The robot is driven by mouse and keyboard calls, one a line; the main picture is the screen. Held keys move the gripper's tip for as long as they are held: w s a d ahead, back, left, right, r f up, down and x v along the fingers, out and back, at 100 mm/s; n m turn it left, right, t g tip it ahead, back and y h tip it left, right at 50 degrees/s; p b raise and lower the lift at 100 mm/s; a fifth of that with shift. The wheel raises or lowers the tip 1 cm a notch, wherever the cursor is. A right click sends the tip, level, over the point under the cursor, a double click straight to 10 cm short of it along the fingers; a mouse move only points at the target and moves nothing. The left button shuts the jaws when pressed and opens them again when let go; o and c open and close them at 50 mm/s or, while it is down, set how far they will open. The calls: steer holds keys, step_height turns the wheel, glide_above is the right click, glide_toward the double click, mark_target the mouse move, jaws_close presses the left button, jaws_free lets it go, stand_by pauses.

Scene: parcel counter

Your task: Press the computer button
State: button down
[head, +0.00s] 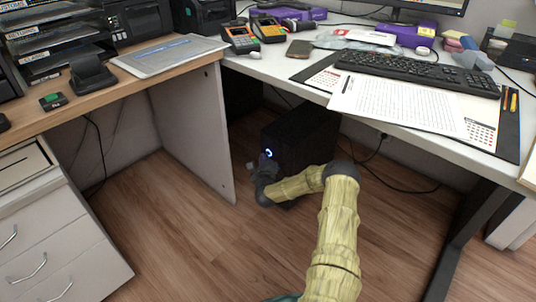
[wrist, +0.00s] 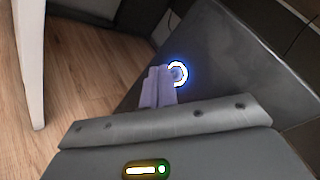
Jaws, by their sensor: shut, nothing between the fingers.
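The black computer tower (head: 308,135) stands on the floor under the desk. Its round button glows with a blue-white ring (head: 268,154) on the front face. In the wrist view the lit button (wrist: 178,74) shows just past my fingertips, on the dark front of the computer (wrist: 225,60). My gripper (head: 262,163) is at the front of the computer, close to the button. In the wrist view my gripper (wrist: 160,82) is shut and empty, its fingertips overlapping the left part of the ring. I cannot tell whether they touch the button.
A grey desk side panel (head: 200,125) stands left of the computer. The white desktop (head: 275,67) with keyboard (head: 418,72) and papers (head: 398,105) lies above. A dark desk leg (head: 465,220) is at the right. Cables (head: 380,150) hang behind. The wooden floor (head: 190,240) in front is clear.

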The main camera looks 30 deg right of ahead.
steer(key=shift+w+d, duration=0.15)
steer(key=shift+d, duration=0.3)
steer(key=shift+w+d+r+b, duration=0.1)
steer(key=shift+w+d+b, duration=0.1)
steer(key=shift+d+b, duration=0.3)
stand_by(1.2)
steer(key=shift+s+a+p, duration=0.35)
steer(key=shift+a+p, duration=0.2)
steer(key=shift+a, duration=0.3)
steer(key=a, duration=0.1)
steer(key=s+a+p, duration=0.1)
steer(key=a, duration=0.1)
steer(key=a+p, duration=0.1)
steer(key=shift+s+a, duration=0.3)
steer(key=shift+s, duration=0.05)
stand_by(0.5)
